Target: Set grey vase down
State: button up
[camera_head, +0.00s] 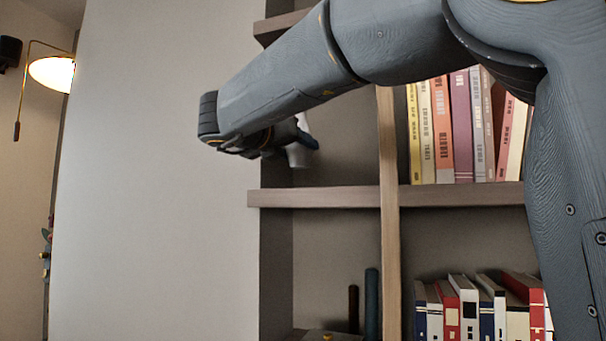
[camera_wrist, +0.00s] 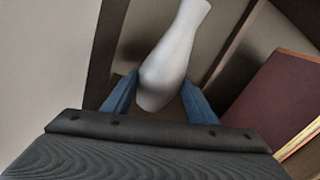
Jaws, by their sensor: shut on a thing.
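The grey vase (camera_wrist: 170,62) is pale and slim, with a rounded body and a narrower end toward the top of the wrist view. It sits between the two blue fingers of my gripper (camera_wrist: 160,98), which is shut on it. In the head view the vase (camera_head: 299,155) shows only as a small pale piece beside my gripper (camera_head: 304,142); my arm hides most of it. My gripper is in front of or inside the upper left shelf compartment, above the shelf board (camera_head: 320,197). I cannot tell whether the vase touches the board.
Upright books (camera_head: 460,125) fill the compartment right of the wooden divider (camera_head: 388,160). More books (camera_head: 470,305) and dark cylindrical objects (camera_head: 372,300) stand below. A plain pale wall panel (camera_head: 150,180) is at left, with a lit lamp (camera_head: 52,73) beyond it.

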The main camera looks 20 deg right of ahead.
aim_at(296, 167)
notch_tip(296, 167, down, 5)
jog(key=shift+a+r+p, duration=0.1)
jog(key=shift+p, duration=0.4)
jog(key=shift+f, duration=0.25)
jog(key=shift+f, duration=0.2)
jog(key=o, duration=1.3)
jog(key=shift+c, duration=0.2)
jog(key=shift+r, duration=0.1)
jog(key=shift+s+a+r, duration=0.1)
jog(key=shift+r, duration=0.05)
jog(key=b+v, duration=0.3)
jog(key=v, duration=0.8)
jog(key=shift+s+a+b, duration=0.25)
jog(key=shift+b, duration=0.05)
